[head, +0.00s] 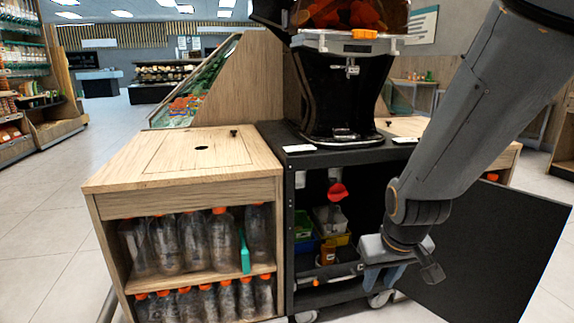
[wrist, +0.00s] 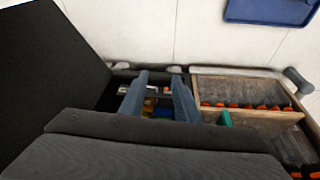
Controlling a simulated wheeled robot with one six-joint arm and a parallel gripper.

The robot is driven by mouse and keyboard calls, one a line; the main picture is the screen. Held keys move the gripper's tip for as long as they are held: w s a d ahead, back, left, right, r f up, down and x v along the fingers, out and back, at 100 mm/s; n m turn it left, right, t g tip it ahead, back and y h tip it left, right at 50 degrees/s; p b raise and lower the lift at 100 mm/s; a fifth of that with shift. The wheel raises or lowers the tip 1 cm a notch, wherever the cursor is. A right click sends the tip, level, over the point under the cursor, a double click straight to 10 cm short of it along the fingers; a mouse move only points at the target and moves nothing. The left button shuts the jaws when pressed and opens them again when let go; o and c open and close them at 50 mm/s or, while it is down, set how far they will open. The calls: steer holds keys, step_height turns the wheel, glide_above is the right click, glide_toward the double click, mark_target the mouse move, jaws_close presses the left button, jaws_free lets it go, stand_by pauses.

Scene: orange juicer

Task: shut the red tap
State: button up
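The red tap (head: 338,191) hangs in the upper part of the open black cabinet under the juicer. Its red handle shows in the head view; whether it is turned open or shut I cannot tell. My gripper (head: 382,283) is in front of the cabinet, lower and to the right of the tap, and apart from it. In the wrist view its two blue-grey fingers (wrist: 159,76) stand apart with nothing held between them. I cannot make out the tap for certain in the wrist view.
The cabinet holds small bins and an orange-brown jar (head: 328,252). Its black door (head: 490,245) stands open at the right. A wooden counter (head: 185,158) with shelved bottles stands at the left. The juicer (head: 343,90) sits on top. Floor at the left is clear.

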steer(key=s+a+r+n+g+y, duration=0.1)
steer(key=s+a+r+n+g, duration=0.15)
steer(key=s+a, duration=0.8)
steer(key=s+a+r+n+g+y, duration=0.15)
steer(key=s+a+r, duration=0.25)
steer(key=s+a, duration=0.6)
steer(key=d+r+m+h+p, duration=0.1)
steer(key=d+r+m+p, duration=0.1)
steer(key=d+r+p, duration=0.8)
steer(key=w+d+r+m+h+p, duration=0.1)
steer(key=d+r+m+p, duration=0.2)
steer(key=d+r+p, duration=0.6)
step_height(320, 180, up, 7)
steer(key=p, duration=1.4)
steer(key=shift+d, duration=0.35)
steer(key=shift+f, duration=0.1)
steer(key=shift+a, duration=0.1)
steer(key=shift+c, duration=0.3)
